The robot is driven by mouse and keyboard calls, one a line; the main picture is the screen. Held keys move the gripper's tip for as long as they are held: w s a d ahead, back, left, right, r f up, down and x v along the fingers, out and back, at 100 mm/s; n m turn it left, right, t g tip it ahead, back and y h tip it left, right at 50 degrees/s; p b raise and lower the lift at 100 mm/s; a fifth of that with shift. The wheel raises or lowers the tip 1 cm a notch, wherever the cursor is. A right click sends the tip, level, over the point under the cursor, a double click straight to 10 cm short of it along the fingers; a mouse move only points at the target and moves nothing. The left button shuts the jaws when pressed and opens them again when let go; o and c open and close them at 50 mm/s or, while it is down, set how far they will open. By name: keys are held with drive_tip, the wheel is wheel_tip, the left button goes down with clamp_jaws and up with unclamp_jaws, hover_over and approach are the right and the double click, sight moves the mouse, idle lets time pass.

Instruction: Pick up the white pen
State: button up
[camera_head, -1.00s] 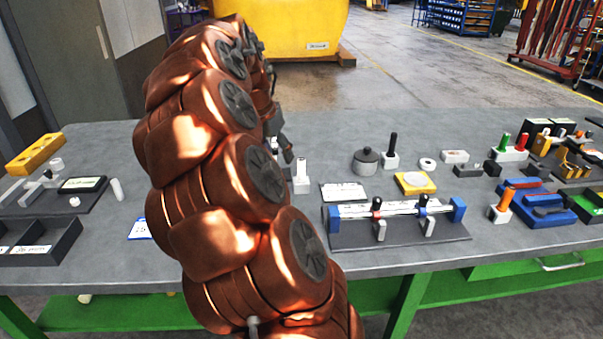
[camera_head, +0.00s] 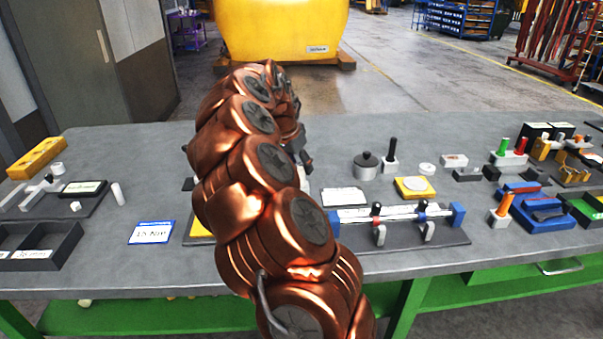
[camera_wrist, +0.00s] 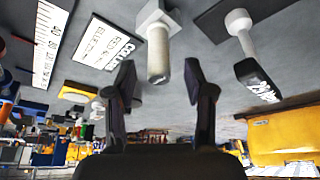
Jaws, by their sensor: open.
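The white pen (camera_wrist: 158,55) stands in a pale block (camera_wrist: 152,13) in the wrist view, its free end facing my gripper. My gripper (camera_wrist: 160,85) is open, with one dark finger on each side of the pen's line. The pen's end lies just ahead of the fingertips, and I see no contact. In the head view my copper-coloured arm hides most of the pen and its block, and only part of my gripper (camera_head: 304,150) shows past the arm.
A dark fixture with a blue-ended rail (camera_head: 400,214) and a lidded grey pot (camera_head: 365,165) stand right of my arm. A black-handled block (camera_head: 391,155) is near the pot. Dark trays (camera_head: 38,243) and a short white cylinder (camera_head: 118,193) are at left.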

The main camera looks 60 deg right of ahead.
drive_tip(key=shift+x, duration=1)
clamp_jaws()
